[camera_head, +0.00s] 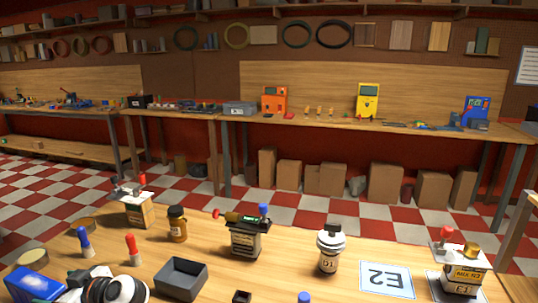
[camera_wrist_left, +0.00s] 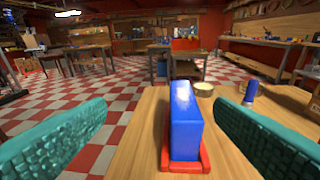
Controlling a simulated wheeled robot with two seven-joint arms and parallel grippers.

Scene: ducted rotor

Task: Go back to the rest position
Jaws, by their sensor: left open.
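My left gripper (camera_wrist_left: 161,107) is open, its two teal fingers apart at either side of the left wrist view. A blue block on a red base (camera_wrist_left: 184,125) stands upright on the table ahead, between the fingers in the picture, and no finger is seen touching it. The blue block also shows at the lower left of the head view (camera_head: 33,285). Beside it, a black and white shape at the bottom edge looks like part of my left arm; the fingers are not clear there. My right gripper is in neither view.
Benches line the back wall.

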